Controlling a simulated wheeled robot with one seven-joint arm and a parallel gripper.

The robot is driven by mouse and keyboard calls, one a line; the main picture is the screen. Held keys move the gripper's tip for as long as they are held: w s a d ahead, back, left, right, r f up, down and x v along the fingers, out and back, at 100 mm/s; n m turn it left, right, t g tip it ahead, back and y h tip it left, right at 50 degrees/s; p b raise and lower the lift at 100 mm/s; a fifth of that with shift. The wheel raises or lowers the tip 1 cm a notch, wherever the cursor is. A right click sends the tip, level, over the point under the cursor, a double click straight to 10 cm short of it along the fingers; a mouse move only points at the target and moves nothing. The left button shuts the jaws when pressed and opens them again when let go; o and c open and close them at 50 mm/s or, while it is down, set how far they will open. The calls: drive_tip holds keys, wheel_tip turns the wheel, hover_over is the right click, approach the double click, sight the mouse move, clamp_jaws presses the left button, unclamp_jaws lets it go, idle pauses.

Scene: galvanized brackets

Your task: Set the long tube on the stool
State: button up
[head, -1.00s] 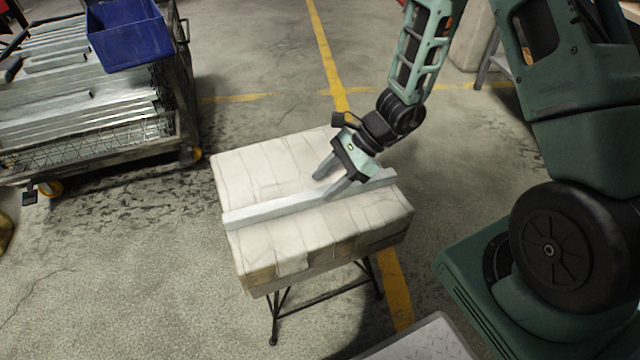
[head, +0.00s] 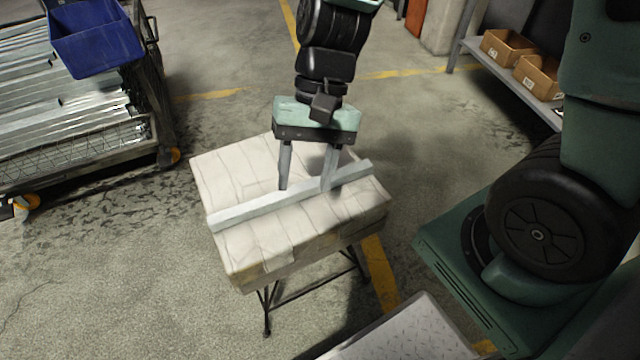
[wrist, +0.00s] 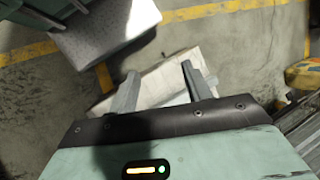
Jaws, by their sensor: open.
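The long tube (head: 245,209), a pale grey square bar, lies slantwise across the top of the stool (head: 262,240). The stool has a whitish, block-patterned top and thin dark legs. The tube's near-left end reaches the edge of the top. My gripper (head: 306,188) is open, pointing down over the right half of the tube, with its fingers apart along it. The right fingertip overlaps the tube in the picture; I cannot tell whether it touches. In the wrist view, my open gripper (wrist: 159,70) shows over the pale stool top (wrist: 160,88); the tube is hard to make out there.
A wire-sided cart (head: 75,135) with metal bars and a blue bin (head: 95,40) stands at the left. A shelf (head: 510,72) with cardboard boxes (head: 505,47) is at the back right.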

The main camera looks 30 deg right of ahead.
drive_tip(key=s+a+r+n+t+h, duration=0.2)
drive_tip(key=s+n, duration=0.5)
drive_tip(key=n, duration=0.4)
wheel_tip(320, 180, up, 3)
drive_tip(key=shift+s+f+t+h, duration=0.1)
drive_tip(key=shift+s+t+h, duration=0.15)
drive_tip(key=shift+t+h, duration=0.45)
